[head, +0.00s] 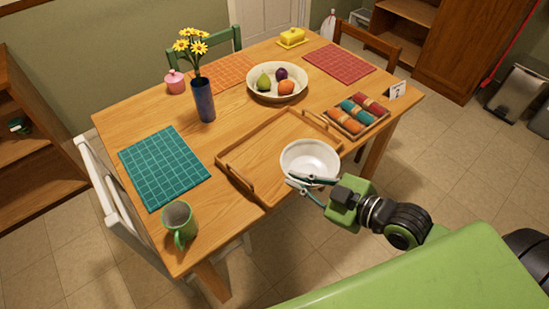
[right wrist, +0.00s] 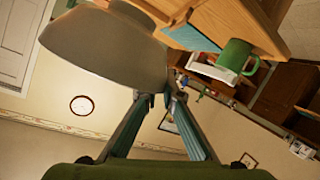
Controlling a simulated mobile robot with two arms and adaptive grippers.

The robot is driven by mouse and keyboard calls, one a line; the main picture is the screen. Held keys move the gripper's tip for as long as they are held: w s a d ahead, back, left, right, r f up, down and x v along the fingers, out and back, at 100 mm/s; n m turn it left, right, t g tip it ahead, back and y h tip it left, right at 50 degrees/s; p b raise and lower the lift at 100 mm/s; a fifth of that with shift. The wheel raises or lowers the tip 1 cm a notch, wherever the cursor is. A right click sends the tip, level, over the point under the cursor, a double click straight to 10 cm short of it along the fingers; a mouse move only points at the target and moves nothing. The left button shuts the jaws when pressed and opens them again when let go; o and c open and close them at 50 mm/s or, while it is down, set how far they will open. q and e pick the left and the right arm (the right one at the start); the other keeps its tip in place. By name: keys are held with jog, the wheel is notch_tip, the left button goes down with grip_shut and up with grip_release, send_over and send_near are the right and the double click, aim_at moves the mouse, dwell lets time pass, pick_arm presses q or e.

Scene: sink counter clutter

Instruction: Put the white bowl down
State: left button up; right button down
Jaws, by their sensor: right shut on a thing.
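The white bowl (head: 310,160) is at the table's near edge in the head view, overlapping the near right corner of the wooden tray (head: 255,150). It looks upright. My right gripper (head: 304,182) is shut on the bowl's near rim. In the right wrist view the bowl (right wrist: 105,45) fills the upper left, with the right gripper's fingers (right wrist: 158,98) meeting at its edge. I cannot tell for sure whether the bowl's base touches anything. The tray is empty where it shows; its near right corner is hidden by the bowl. My left gripper is not in view.
Around the tray on the table (head: 222,208) stand a green mug (head: 180,224), a blue vase (head: 203,100) with yellow flowers, a fruit bowl (head: 262,95) and a box of rolled cloths (head: 343,121). A teal placemat (head: 163,168) lies bare at left.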

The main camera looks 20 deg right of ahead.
jog(key=x, duration=0.2)
jog(key=shift+w, duration=0.5)
jog(key=w+a+f, duration=0.1)
jog(key=w+f, duration=0.1)
jog(key=w, duration=0.1)
jog(key=w+a+f, duration=0.1)
jog(key=w+f, duration=0.2)
jog(key=w+a+f+p, duration=0.1)
jog(key=w+a+f, duration=0.1)
jog(key=w+f, duration=0.1)
jog(key=shift+w+f, duration=0.25)
jog(key=shift+w, duration=0.15)
jog(key=shift+w+f, duration=0.2)
jog(key=shift+f, duration=1.6)
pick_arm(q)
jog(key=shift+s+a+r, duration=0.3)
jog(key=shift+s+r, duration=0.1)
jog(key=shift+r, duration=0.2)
